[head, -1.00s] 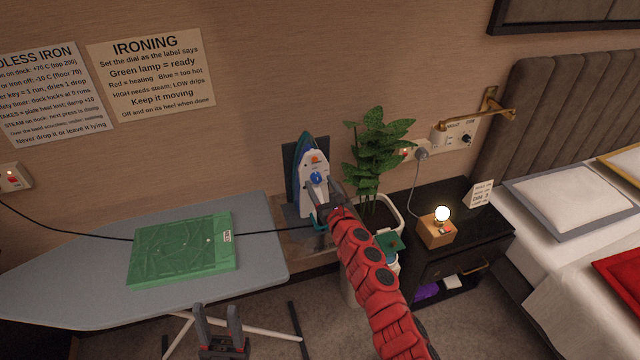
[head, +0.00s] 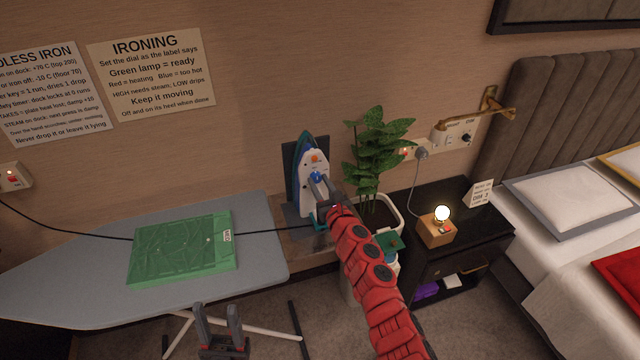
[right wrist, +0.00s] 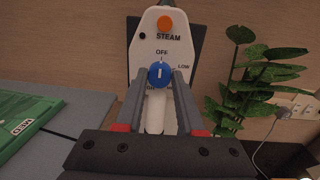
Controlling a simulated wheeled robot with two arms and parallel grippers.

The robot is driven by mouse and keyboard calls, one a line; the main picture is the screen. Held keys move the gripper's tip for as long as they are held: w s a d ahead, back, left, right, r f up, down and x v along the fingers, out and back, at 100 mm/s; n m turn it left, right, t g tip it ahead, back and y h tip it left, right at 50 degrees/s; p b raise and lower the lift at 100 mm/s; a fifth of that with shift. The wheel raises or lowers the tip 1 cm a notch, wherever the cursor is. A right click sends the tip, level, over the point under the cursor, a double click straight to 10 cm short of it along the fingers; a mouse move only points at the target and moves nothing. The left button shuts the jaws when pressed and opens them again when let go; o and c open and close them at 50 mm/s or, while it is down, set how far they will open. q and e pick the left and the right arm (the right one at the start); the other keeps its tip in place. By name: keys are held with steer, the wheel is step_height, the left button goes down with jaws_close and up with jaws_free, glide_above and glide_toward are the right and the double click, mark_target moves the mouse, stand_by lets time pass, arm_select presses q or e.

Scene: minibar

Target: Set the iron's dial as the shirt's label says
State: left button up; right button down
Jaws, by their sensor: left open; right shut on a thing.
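The iron (head: 308,160) stands upright on its dock, white with a blue dial (right wrist: 160,75) and an orange STEAM button (right wrist: 165,23). In the right wrist view the dial's white mark points up towards OFF; LOW is printed to its right, and other markings are partly hidden by the fingers. My right gripper (head: 320,182) is shut on the dial, one finger on each side. The green shirt (head: 180,250) lies folded on the ironing board (head: 70,280). My left gripper (head: 218,312) is open and empty before the board.
A potted plant (head: 375,150) stands close right of the iron. A black nightstand (head: 470,225) holds a lit lamp (head: 441,214) and a small card. An ironing notice (head: 152,75) hangs on the wall.

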steer(key=m+b, duration=0.1)
steer(key=m, duration=0.5)
steer(key=shift+m, duration=0.4)
steer(key=m, duration=0.3)
steer(key=shift+m+t+b, duration=0.3)
steer(key=shift+m, duration=0.1)
steer(key=m, duration=0.4)
steer(key=shift+d+m+h, duration=0.1)
steer(key=shift+m+h, duration=0.3)
steer(key=m+p, duration=0.1)
steer(key=m, duration=0.5)
steer(key=shift+f+m+h, duration=0.1)
steer(key=shift+m+h, duration=0.2)
steer(key=shift+m, duration=0.1)
steer(key=m, duration=0.4)
steer(key=shift+f+m+p, duration=0.1)
steer(key=shift+m+p, duration=0.3)
steer(key=shift+m, duration=0.8)
